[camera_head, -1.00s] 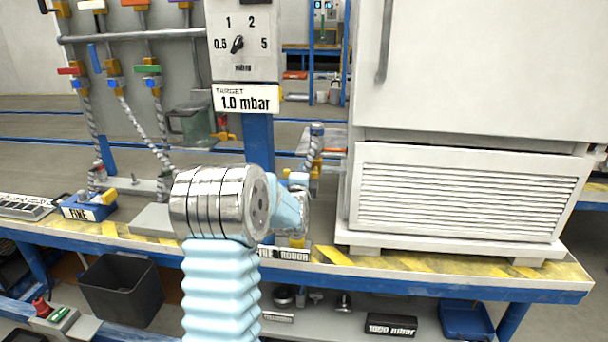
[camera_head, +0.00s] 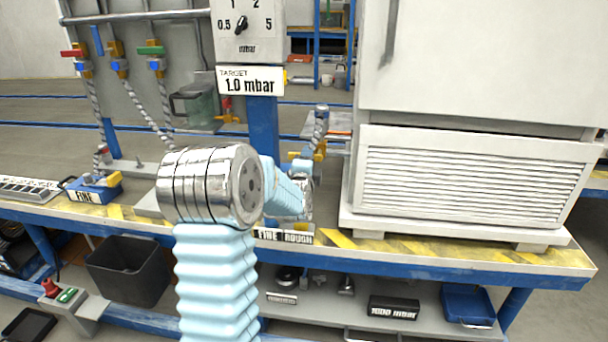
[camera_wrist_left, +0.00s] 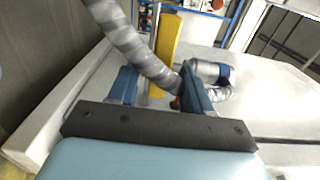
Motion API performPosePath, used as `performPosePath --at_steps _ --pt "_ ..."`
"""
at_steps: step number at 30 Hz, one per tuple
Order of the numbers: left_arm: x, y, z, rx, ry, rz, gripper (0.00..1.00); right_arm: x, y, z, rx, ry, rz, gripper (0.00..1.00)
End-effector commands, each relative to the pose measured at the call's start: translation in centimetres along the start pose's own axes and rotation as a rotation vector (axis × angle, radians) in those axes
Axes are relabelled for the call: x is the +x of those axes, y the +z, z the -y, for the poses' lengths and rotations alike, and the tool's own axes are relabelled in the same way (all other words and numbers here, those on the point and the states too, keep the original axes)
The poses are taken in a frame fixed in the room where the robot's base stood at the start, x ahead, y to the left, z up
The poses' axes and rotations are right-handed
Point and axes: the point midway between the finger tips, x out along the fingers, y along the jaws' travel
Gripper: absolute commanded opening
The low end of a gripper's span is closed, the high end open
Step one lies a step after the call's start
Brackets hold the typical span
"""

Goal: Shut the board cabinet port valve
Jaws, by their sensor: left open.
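A yellow valve part (camera_head: 319,152) stands by a braided hose (camera_head: 320,130) at the left side of the white cabinet (camera_head: 470,185). In the left wrist view a yellow bar (camera_wrist_left: 167,48) stands upright behind the braided hose (camera_wrist_left: 135,42). My left gripper (camera_wrist_left: 160,88) is open, its two blue fingers on either side of the lower bar and hose. Contact cannot be told. In the head view my wrist hides most of this gripper. A grey cylindrical fitting (camera_wrist_left: 208,71) lies just right of the right finger. My right gripper is not in view.
The pressure panel (camera_head: 245,35) and its target sign (camera_head: 250,81) stand left of the cabinet. A hose board (camera_head: 150,80) with coloured valve handles is farther left. A FINE/ROUGH label (camera_head: 284,236) is on the bench's front edge. A blue FINE box (camera_head: 95,190) sits at left.

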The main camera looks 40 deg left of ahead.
Motion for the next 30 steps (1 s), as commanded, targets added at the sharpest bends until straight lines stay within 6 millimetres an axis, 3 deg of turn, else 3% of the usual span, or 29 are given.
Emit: performPosePath --at_steps 6,13,19,30 --pt "-5.6 0.0 0.0 -0.005 0.000 -0.002 0.49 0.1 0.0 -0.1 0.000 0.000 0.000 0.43" --pt "-10.0 0.0 0.0 -0.002 0.000 -0.002 0.49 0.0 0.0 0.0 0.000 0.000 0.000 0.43" --pt "-11.4 -0.1 0.0 0.001 0.000 -0.002 0.49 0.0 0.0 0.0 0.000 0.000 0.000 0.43" --pt "-11.4 -0.1 0.0 0.002 0.000 -0.002 0.49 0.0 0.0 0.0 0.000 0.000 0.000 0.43"
